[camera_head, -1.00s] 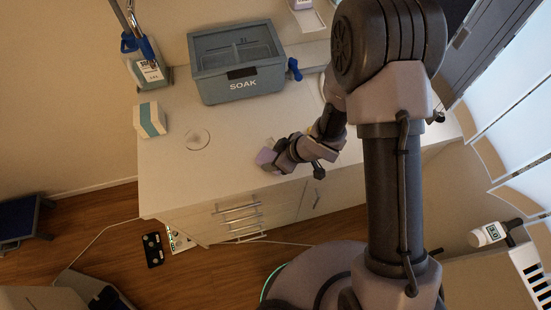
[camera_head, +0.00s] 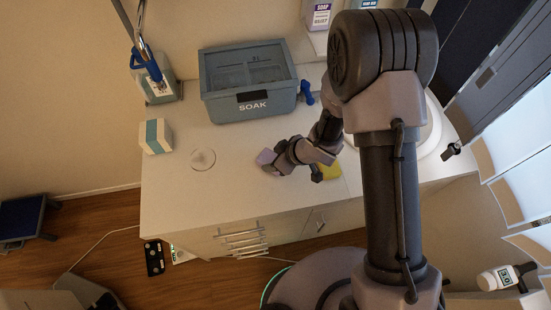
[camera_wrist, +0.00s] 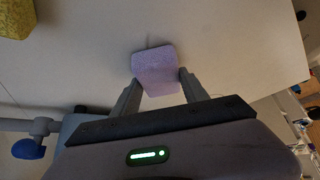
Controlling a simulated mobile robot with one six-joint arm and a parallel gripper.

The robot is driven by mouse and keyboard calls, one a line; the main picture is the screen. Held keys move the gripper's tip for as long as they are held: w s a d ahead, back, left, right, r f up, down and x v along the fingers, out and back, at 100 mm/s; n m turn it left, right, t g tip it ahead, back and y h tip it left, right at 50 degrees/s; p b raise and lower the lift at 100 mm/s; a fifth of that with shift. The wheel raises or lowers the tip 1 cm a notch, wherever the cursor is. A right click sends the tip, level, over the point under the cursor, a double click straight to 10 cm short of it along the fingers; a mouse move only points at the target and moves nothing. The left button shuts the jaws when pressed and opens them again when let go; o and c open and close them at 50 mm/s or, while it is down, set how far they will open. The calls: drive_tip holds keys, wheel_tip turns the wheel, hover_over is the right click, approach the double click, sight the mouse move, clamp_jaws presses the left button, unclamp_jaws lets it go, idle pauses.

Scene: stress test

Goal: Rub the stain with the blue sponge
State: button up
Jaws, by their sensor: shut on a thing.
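My gripper (camera_head: 276,163) is shut on a lavender sponge (camera_head: 265,157) over the white counter. In the wrist view the sponge (camera_wrist: 156,70) sits between the two fingertips (camera_wrist: 158,84). It looks more purple than blue, and I cannot tell whether it touches the counter. A pale round mark (camera_head: 202,159) is on the counter left of the sponge, apart from it. I cannot tell clearly whether it is the stain. No other stain shows plainly.
A yellow block (camera_head: 328,169) lies right of my gripper. A grey bin labelled SOAK (camera_head: 250,108) stands behind, with a blue object (camera_head: 307,92) beside it. A white and teal block (camera_head: 155,136) and a jug (camera_head: 160,88) are at left. The counter (camera_head: 190,205) is clear at front left.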

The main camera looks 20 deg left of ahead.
wheel_tip(320, 180, up, 4)
drive_tip(key=p, duration=0.3)
drive_tip(key=shift+s+r, duration=0.1)
drive_tip(key=shift+r, duration=0.05)
drive_tip(key=shift+r+p, duration=0.65)
drive_tip(key=shift+p, duration=0.05)
drive_tip(key=shift+r+p, duration=1)
drive_tip(key=shift+r, duration=0.2)
